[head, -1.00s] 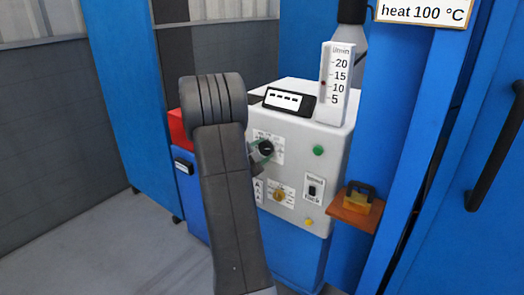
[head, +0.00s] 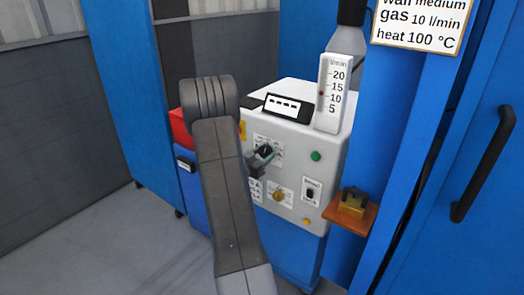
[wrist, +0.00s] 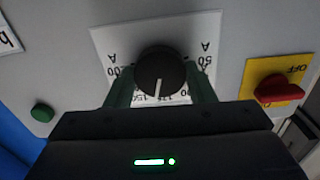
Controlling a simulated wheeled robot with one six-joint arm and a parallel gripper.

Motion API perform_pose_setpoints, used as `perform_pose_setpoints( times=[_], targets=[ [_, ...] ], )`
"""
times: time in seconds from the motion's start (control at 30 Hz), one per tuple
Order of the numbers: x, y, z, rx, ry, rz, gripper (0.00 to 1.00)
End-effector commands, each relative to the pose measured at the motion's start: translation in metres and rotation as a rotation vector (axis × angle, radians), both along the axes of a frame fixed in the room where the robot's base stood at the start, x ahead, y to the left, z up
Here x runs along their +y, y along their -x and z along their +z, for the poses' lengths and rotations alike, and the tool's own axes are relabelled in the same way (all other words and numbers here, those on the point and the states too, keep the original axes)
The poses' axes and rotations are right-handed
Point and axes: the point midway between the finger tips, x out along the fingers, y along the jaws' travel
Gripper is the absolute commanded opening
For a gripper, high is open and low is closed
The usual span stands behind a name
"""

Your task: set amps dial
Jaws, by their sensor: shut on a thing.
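The amps dial is a round black knob (head: 265,149) on a white scale plate on the welder's light grey front panel. Marks 200 and 50 show on the plate's sides. My gripper (wrist: 161,88) has its two green fingers on either side of the knob, shut on it. In the head view my gripper (head: 260,160) reaches the knob from the lower left, and my arm hides the panel's left part.
A sign (head: 420,25) reads medium, gas 10 l/min, heat 100 °C. A flow gauge (head: 331,95) and a display (head: 287,106) top the welder.

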Motion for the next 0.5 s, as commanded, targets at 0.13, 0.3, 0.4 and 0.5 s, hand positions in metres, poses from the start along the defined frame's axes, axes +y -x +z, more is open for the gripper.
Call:
perform_pose_setpoints(
  times=[0.13, 0.3, 0.4, 0.5],
  targets=[
    [0.0001, 0.0006, 0.0015, 0.068, 0.088, 0.000, 0.26],
    [0.0000, 0.0006, 0.0005, 0.124, 0.167, 0.000, 0.26],
    [0.0000, 0.0006, 0.0003, 0.147, 0.199, 0.000, 0.26],
    [-0.0001, 0.0006, 0.0000, 0.164, 0.223, 0.000, 0.26]
  ],
)
